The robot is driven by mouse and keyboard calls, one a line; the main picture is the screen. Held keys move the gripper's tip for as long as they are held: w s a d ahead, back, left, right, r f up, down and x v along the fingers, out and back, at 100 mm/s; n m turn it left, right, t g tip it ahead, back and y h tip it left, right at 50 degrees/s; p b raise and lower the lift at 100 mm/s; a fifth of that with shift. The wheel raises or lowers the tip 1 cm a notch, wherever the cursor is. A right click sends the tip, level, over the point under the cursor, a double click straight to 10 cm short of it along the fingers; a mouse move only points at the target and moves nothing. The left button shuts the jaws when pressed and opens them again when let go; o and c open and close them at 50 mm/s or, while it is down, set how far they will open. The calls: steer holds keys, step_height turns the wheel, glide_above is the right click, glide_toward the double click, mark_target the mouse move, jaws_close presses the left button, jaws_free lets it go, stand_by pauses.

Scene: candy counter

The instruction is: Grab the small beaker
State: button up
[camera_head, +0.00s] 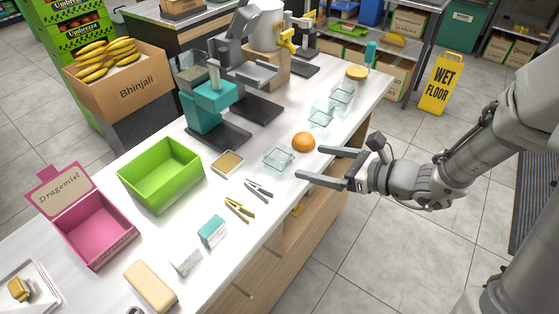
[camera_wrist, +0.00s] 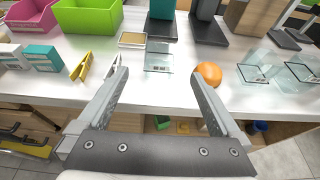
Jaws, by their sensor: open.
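Three clear glass vessels stand on the white counter; I cannot tell for certain which is the small beaker. The nearest glass vessel (camera_head: 278,159) is just beyond my gripper (camera_head: 311,164); it also shows in the wrist view (camera_wrist: 158,60), ahead between the fingers. A second glass vessel (camera_head: 321,114) and a third glass vessel (camera_head: 342,93) stand farther along the counter; in the wrist view they are at the right (camera_wrist: 255,69). My gripper is open and empty at the counter's edge; its fingers also show in the wrist view (camera_wrist: 157,80).
An orange (camera_head: 303,141) sits beside the nearest vessel, close to one finger. Tongs (camera_head: 258,190), a small tray (camera_head: 228,163) and a green bin (camera_head: 162,172) lie to the left. Teal-and-grey machines (camera_head: 208,106) stand behind. A wet-floor sign (camera_head: 440,83) stands beyond the counter.

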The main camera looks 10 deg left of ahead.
mark_target(270, 152)
steer(key=b+x, duration=0.1)
steer(key=x, duration=1.3)
steer(key=shift+w+a+b, duration=0.15)
steer(key=shift+b, duration=0.25)
steer(key=c, duration=1.3)
steer(key=shift+r, duration=0.1)
